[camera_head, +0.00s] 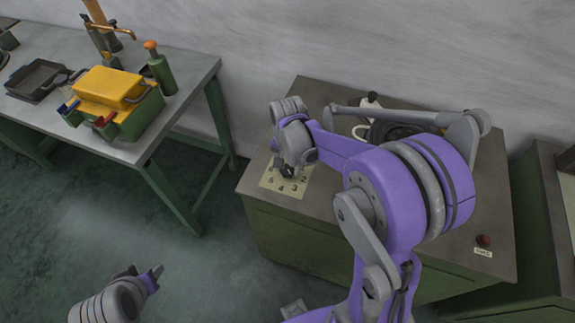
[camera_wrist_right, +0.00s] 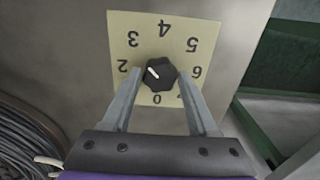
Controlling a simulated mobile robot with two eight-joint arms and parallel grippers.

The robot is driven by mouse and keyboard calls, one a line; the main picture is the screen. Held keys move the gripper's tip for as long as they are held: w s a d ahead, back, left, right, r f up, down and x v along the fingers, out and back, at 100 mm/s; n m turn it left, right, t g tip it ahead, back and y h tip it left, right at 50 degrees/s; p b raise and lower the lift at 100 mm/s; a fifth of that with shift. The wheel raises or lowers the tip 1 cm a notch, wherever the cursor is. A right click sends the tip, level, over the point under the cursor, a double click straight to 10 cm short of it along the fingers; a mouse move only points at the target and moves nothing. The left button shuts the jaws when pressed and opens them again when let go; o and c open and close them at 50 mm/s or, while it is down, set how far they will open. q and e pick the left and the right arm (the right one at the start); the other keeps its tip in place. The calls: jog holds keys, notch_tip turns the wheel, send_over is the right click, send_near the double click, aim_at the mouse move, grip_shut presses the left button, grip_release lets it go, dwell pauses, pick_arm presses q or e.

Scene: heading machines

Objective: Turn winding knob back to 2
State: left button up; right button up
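The 0 shows below the knob; the left finger covers where 1 would be. My right gripper (camera_wrist_right: 159,73) has one finger on each side of the knob, with narrow gaps, not closed on it. In the head view the plate (camera_head: 277,187) shows under my right gripper (camera_head: 288,172). My left gripper (camera_head: 145,272) is low at left, empty, with fingers apart.
The dial is on a green cabinet with a grey top (camera_head: 325,215). A red button (camera_head: 484,240) is at its right. Coiled black cable (camera_head: 385,130) lies at the back. A bench (camera_head: 150,140) at left holds a green and yellow toolbox (camera_head: 108,88).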

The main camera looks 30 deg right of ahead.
grip_shut()
pick_arm(q)
jog(key=shift+s+f, duration=0.1)
jog(key=shift+f, duration=0.15)
pick_arm(e)
jog(key=shift+n, duration=0.4)
jog(key=n+b, duration=0.1)
jog(key=n, duration=0.2)
jog(key=shift+b, duration=0.3)
pick_arm(q)
jog(key=shift+s+f+b, duration=0.3)
jog(key=shift+s+f, duration=0.05)
jog(key=shift+f, duration=0.5)
jog(key=shift+s+f+b, duration=0.3)
jog(key=shift+f, duration=0.55)
pick_arm(e)
jog(key=shift+n, duration=2.5)
jog(key=shift+o, duration=2.2)
grip_release()
